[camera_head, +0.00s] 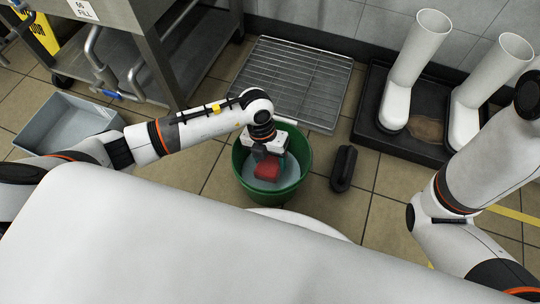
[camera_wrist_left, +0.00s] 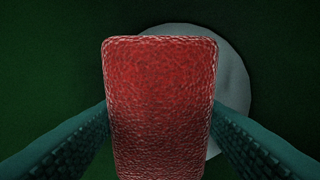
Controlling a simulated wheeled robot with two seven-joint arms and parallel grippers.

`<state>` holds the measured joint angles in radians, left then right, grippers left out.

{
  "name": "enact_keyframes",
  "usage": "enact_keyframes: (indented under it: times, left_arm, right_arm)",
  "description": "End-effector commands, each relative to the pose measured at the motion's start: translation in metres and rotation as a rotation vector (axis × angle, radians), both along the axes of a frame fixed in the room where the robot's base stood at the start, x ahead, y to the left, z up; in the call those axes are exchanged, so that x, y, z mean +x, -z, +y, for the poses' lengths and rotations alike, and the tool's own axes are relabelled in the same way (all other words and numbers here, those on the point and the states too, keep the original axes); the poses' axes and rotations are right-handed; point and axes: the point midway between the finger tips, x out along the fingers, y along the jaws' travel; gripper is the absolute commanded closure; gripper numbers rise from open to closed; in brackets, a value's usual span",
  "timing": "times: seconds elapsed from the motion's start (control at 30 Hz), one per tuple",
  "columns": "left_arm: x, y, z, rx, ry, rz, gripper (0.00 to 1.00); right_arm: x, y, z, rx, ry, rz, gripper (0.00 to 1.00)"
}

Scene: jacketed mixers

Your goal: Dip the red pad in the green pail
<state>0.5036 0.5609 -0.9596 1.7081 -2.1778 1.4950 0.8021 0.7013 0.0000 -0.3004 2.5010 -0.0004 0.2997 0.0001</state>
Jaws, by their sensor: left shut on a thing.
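The green pail (camera_head: 300,140) stands on the tiled floor in the middle of the head view, with pale liquid (camera_head: 284,181) inside. My left gripper (camera_head: 267,160) points down into the pail's mouth and is shut on the red pad (camera_head: 267,172). In the left wrist view the red pad (camera_wrist_left: 160,100) sits between the two teal fingers, and the pale round liquid surface (camera_wrist_left: 235,90) shows behind it against dark green walls. I cannot tell whether the pad touches the liquid. My right gripper is not in view.
A dark brush-like object (camera_head: 343,168) lies right of the pail. A wire rack (camera_head: 292,80) lies behind it. White boots (camera_head: 395,105) stand in a black tray (camera_head: 365,135) at the right. A grey bin (camera_head: 62,122) and a steel table (camera_head: 180,50) are at the left.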

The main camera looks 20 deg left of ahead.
Motion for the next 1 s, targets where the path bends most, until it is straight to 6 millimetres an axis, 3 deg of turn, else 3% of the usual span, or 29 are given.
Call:
enact_keyframes:
  times: [0.6, 1.0]
  left_arm:
    - [0.0, 0.064, 0.0, 0.001, 0.0, 0.0, 0.6]
    - [0.0, 0.078, 0.0, 0.0, 0.0, -0.001, 0.6]
  right_arm:
    - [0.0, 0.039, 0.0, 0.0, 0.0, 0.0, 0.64]
    - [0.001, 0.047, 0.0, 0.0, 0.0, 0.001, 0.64]
